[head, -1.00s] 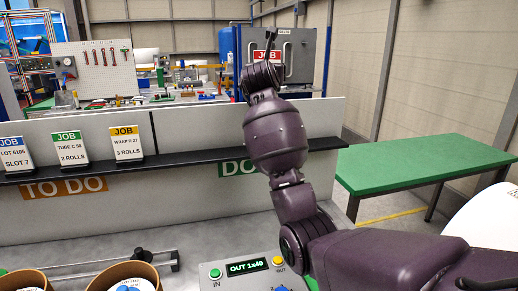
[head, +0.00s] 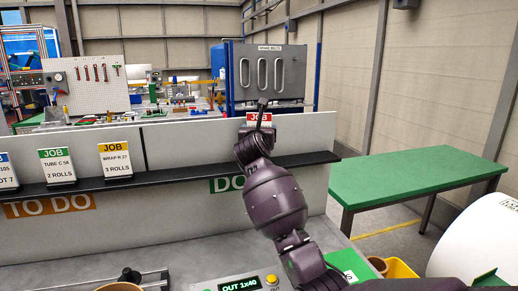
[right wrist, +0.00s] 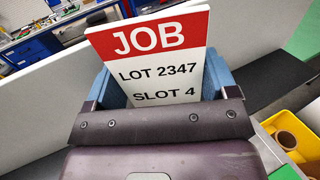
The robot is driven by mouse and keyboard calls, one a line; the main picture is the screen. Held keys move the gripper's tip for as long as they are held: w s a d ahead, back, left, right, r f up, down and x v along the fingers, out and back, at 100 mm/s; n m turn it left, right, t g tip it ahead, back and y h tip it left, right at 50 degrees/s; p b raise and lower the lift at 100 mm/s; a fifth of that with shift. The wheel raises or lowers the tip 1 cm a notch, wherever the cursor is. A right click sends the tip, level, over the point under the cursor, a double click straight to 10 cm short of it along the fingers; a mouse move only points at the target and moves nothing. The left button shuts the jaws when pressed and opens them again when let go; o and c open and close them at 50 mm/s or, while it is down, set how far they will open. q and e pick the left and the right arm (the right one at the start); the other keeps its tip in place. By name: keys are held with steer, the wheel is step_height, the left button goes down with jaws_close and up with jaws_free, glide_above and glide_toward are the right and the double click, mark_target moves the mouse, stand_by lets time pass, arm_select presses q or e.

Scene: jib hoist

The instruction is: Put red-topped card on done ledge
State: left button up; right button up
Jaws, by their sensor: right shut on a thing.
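The red-topped card (head: 260,118) shows just above my right gripper (head: 257,132), in front of the upper part of the grey panel. In the right wrist view the card (right wrist: 155,65) reads "JOB LOT 2347 SLOT 4" and sits between the blue fingers of my right gripper (right wrist: 160,95), which is shut on it. The card's lower part is hidden by the gripper. The done ledge is the right part of the black shelf (head: 305,159), above a green "DO..." sign (head: 226,184) partly covered by my arm. My left gripper is not in view.
Blue-, green- (head: 57,165) and yellow-topped (head: 115,160) cards stand on the shelf's left part, above the orange "TO DO" sign (head: 50,205). A green table (head: 420,172) is at right. A yellow bin (head: 400,268) and white roll (head: 485,235) are nearer.

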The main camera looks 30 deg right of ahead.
steer(key=shift+f, duration=2.4)
steer(key=shift+f, duration=0.15)
steer(key=o, duration=0.7)
steer(key=shift+r, duration=0.2)
steer(key=v, duration=1.2)
steer(key=shift+a+f, duration=0.1)
